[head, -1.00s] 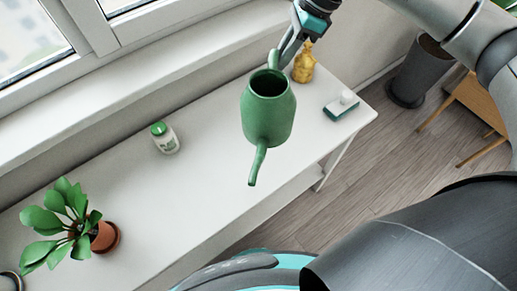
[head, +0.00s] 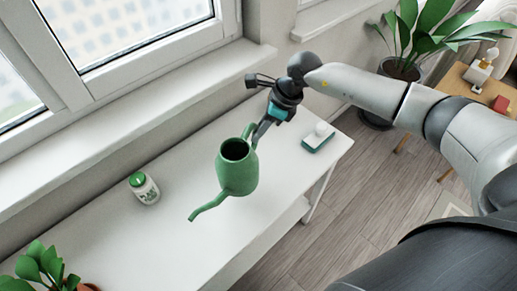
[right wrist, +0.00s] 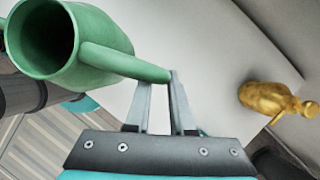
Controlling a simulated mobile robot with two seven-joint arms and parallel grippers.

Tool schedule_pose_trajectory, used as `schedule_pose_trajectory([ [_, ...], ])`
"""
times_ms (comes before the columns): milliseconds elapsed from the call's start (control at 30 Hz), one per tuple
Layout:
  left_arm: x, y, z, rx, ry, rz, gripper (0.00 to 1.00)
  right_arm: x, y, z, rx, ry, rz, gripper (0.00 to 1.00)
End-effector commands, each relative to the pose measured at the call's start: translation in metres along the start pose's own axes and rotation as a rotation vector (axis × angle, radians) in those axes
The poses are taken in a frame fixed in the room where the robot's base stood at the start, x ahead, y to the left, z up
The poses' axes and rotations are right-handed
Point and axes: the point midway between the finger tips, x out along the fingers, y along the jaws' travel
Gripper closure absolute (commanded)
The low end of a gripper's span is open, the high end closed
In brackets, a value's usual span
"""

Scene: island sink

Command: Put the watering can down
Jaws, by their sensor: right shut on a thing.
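The green watering can (head: 238,175) is over the white table (head: 190,235), with its dark opening facing up and its spout towards the lower left. My right gripper (head: 261,132) is shut on the can's handle. In the right wrist view, the gripper's fingers (right wrist: 161,85) close on the handle beside the can's body (right wrist: 95,50). I cannot tell whether the can's base touches the table. My left gripper is not in view.
A white bottle with a green cap (head: 144,188) stands left of the can. A green-and-white dish (head: 318,138) lies near the table's right end. A potted plant (head: 42,268) is at lower left. A gold bottle-shaped object (right wrist: 272,98) shows in the right wrist view.

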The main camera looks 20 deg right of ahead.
Motion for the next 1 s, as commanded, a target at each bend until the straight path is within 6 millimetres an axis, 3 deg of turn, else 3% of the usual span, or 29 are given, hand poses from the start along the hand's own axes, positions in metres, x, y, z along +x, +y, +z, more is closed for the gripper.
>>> schedule_pose_trajectory([
  [100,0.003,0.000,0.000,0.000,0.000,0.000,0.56,0.019,-0.001,-0.008,0.001,-0.002,0.001,1.00],
  [267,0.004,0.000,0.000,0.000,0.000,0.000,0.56,0.029,-0.002,-0.012,0.000,-0.002,0.000,1.00],
  [533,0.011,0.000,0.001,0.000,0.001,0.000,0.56,0.062,-0.003,-0.027,0.001,-0.002,0.000,1.00],
  [967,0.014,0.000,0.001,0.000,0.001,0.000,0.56,0.068,-0.004,-0.030,0.000,-0.003,-0.001,1.00],
  [1000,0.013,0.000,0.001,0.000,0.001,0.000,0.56,0.068,-0.003,-0.030,-0.001,-0.001,-0.001,0.74],
])
